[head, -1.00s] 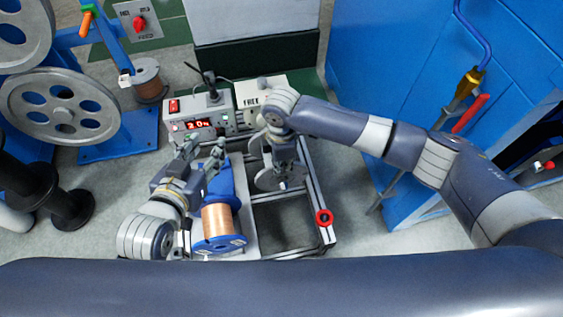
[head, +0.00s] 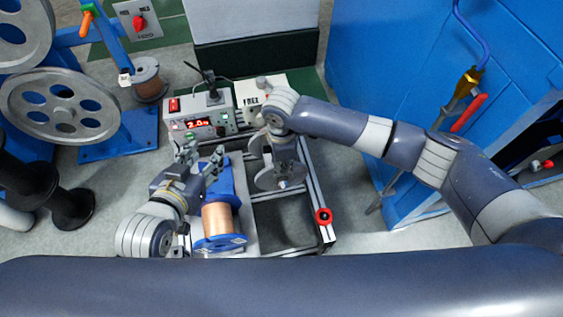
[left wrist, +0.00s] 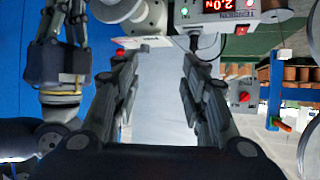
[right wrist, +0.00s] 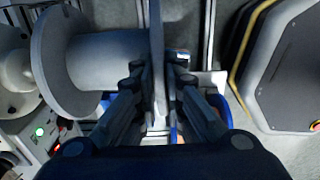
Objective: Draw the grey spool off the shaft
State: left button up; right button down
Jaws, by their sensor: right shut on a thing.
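The grey spool (head: 278,178) sits at the frame in the head view, partly covered by my right gripper (head: 285,160). In the right wrist view its wide core (right wrist: 108,58) and two flanges show. The fingers of my right gripper (right wrist: 155,92) are shut on the near flange, one on each side. The shaft is mostly hidden; a small pale tip (head: 283,184) shows at the spool's front face. My left gripper (head: 203,160) is open and empty above the left part of the frame, and its spread fingers (left wrist: 158,75) show in the left wrist view.
A copper wire spool with blue flanges (head: 218,222) stands below my left gripper. A control box with a red display (head: 198,124) is behind. A blue cabinet (head: 400,80) stands at the right.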

pick_arm(q)
jog(key=shift+s+a+f+g+p, duration=0.2)
jog(key=shift+s+f+g, duration=0.2)
jog(key=shift+s+f, duration=0.15)
jog(key=shift+s+a+f+g+p, duration=0.1)
jog(key=shift+s+a+f+g, duration=0.1)
jog(key=shift+s+f+g, duration=0.25)
pick_arm(e)
jog(key=shift+s, duration=0.2)
pick_arm(q)
jog(key=shift+s+f+y, duration=0.15)
jog(key=shift+f+y, duration=0.1)
jog(key=shift+y, duration=0.05)
jog(key=shift+s+a+f+g, duration=0.15)
jog(key=shift+s+f+g, duration=0.05)
jog(key=shift+g, duration=0.05)
jog(key=shift+s, duration=0.1)
dwell(0.7)
